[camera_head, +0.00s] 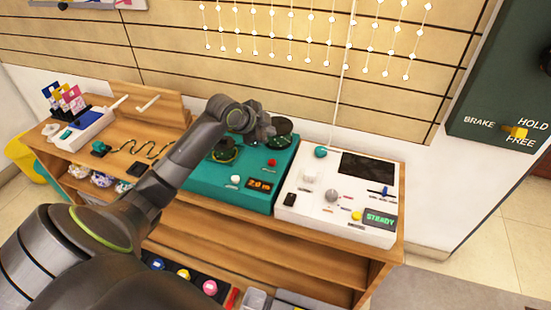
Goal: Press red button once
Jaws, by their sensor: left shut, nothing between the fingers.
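A small red button (272,162) sits on the sloping top of the teal console (286,176), right of its middle. The console also has a white knob (235,180) and an orange-lit display (261,184) that seems to read 2.0. My left arm reaches in from the lower left across the bench. My left gripper (263,128) is shut and empty above the back part of the console, beyond the red button and apart from it. The gripper and wrist hide part of the console's back. My right gripper is out of view.
A white console (325,224) with a green STEADY display (381,219), knobs and a slider stands right of the teal one. A wooden box (165,105) and card holders stand at left on the wooden bench (395,235). Strings of white beads (310,40) hang behind.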

